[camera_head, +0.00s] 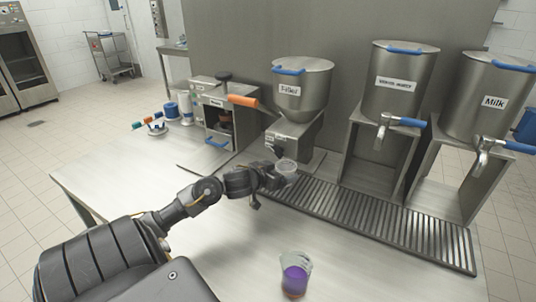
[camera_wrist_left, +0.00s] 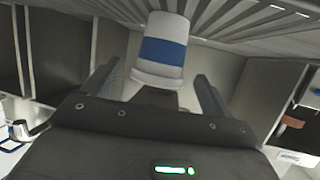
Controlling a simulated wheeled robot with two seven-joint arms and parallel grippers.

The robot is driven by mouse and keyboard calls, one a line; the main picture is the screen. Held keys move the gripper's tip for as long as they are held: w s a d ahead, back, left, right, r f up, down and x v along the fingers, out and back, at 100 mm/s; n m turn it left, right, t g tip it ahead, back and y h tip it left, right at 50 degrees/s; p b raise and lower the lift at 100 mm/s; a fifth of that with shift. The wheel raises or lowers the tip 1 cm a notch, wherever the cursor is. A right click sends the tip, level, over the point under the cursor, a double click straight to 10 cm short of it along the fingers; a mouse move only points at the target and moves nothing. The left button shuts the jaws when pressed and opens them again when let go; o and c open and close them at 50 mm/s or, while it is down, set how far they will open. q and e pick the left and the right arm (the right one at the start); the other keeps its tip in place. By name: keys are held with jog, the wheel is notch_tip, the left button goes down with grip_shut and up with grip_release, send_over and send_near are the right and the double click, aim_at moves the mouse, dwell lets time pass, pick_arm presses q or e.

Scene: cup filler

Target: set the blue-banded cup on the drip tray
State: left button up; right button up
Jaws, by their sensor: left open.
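The blue-banded cup (camera_wrist_left: 162,50) is white with a wide blue band in the left wrist view. Its narrow base end is against the slats of the drip tray (camera_wrist_left: 225,22), and its wider rim end faces my gripper. In the head view the cup (camera_head: 287,168) shows pale at the tray's left part, below the filler spout; the slatted tray (camera_head: 385,222) runs to the right. My left gripper (camera_wrist_left: 155,80) is open, with its fingers either side of the cup and apart from it. In the head view the gripper (camera_head: 274,178) partly hides the cup. My right gripper is not in view.
A cup of purple liquid (camera_head: 295,275) stands at the counter's front. The filler hopper (camera_head: 303,85) rises behind the gripper. Two steel dispensers, one labelled Milk (camera_head: 490,95), stand right. A machine with an orange handle (camera_head: 243,101) is left.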

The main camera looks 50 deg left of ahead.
pick_arm(q)
jog(key=v, duration=0.8)
jog(key=shift+p, duration=0.35)
jog(key=shift+s+d, duration=0.1)
